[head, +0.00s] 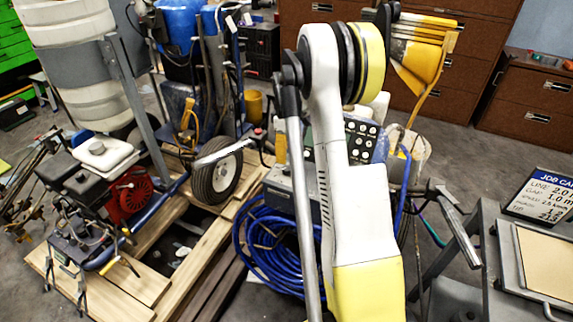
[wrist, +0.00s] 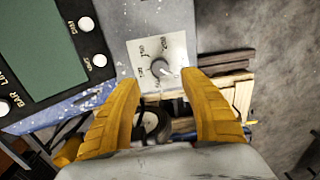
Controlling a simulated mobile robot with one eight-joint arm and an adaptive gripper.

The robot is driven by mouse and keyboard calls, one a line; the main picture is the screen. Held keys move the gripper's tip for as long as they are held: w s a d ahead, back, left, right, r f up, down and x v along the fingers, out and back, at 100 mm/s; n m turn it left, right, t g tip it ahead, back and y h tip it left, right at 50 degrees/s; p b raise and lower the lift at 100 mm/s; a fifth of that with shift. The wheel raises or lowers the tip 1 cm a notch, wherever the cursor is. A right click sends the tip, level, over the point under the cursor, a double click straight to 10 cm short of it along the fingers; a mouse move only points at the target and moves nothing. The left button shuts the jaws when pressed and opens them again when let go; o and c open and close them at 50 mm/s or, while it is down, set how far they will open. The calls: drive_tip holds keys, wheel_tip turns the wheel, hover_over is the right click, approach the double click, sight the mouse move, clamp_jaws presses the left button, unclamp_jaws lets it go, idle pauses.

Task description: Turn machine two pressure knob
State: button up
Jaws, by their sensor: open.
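In the wrist view a dark round pressure knob (wrist: 159,69) sits on a white dial plate (wrist: 177,47) with printed numbers, fixed to a grey panel. My gripper (wrist: 160,82) is open, its two orange fingers apart and empty. The knob appears between and just beyond the fingertips in the picture; I see no contact, and the depth gap is hard to judge. In the head view my white and yellow arm covers the middle and hides much of the machine behind it. I cannot make out the knob there.
A green screen (wrist: 45,40) with white buttons (wrist: 86,24) lies left of the knob. In the head view, a blue hose coil (head: 265,250), a wheel (head: 217,178) and a red engine (head: 131,193) stand left. A grey cart (head: 497,262) with a job card (head: 543,202) is right.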

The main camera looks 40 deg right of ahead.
sight(286, 168)
wheel_tip(286, 168, up, 5)
drive_tip(key=shift+f, duration=0.1)
idle(0.6)
drive_tip(key=s+a+r+m+t, duration=0.1)
drive_tip(key=s+a+r, duration=0.1)
drive_tip(key=a+r, duration=0.35)
drive_tip(key=s+a+r+t+h, duration=0.1)
drive_tip(key=s+a+r, duration=0.15)
drive_tip(key=a, duration=0.55)
drive_tip(key=s+a+r+m+t, duration=0.1)
drive_tip(key=s+a+r, duration=0.1)
drive_tip(key=a+r, duration=0.4)
drive_tip(key=s+a+f+m+t, duration=0.1)
drive_tip(key=s+a+t, duration=0.1)
drive_tip(key=s+a, duration=0.4)
drive_tip(key=s+a+f+m+t+y, duration=0.1)
drive_tip(key=s+a+t, duration=0.1)
drive_tip(key=s+a, duration=0.5)
drive_tip(key=shift+s+a+f+m, duration=0.25)
drive_tip(key=shift+s+a+m, duration=0.05)
drive_tip(key=shift+a, duration=0.65)
